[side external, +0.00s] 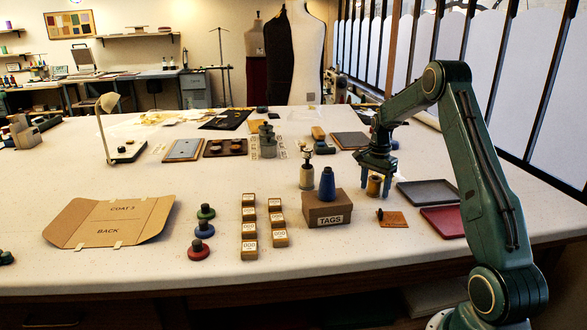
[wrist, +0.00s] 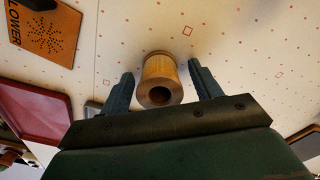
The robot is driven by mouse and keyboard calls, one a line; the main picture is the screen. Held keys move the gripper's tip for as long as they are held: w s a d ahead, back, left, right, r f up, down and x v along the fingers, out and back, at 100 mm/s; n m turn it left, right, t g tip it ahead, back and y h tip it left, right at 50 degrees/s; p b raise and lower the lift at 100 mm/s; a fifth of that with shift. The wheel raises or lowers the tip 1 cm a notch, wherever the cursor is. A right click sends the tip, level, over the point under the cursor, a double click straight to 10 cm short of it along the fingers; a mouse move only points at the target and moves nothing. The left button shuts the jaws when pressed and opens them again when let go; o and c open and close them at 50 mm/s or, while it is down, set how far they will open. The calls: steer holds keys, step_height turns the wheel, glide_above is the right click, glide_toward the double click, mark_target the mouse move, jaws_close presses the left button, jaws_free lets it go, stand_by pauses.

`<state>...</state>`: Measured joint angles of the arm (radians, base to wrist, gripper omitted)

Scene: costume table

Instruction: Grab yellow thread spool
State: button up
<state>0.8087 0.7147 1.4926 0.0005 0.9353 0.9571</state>
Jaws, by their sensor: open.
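The yellow thread spool (side external: 375,185) stands on the white table below my gripper in the side external view. In the wrist view the spool (wrist: 161,78) sits between my two fingers, with a gap on each side and its round end with a dark hole facing the camera. My gripper (side external: 378,180) is open and low over the table, with its fingers on either side of the spool. It also shows in the wrist view (wrist: 162,82). The fingers partly cover the spool in the side external view.
A TAGS box (side external: 327,208) with a blue cone spool (side external: 327,184) on it stands left of my gripper. A dark grey tray (side external: 428,193) and a red tray (side external: 444,221) lie to the right. An orange card (side external: 389,220) lies in front. A cream spool (side external: 307,177) stands behind the box.

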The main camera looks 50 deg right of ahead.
steer(key=c, duration=1.1)
steer(key=shift+o, duration=0.2)
steer(key=shift+r, duration=0.15)
step_height(320, 180, up, 20)
stand_by(0.4)
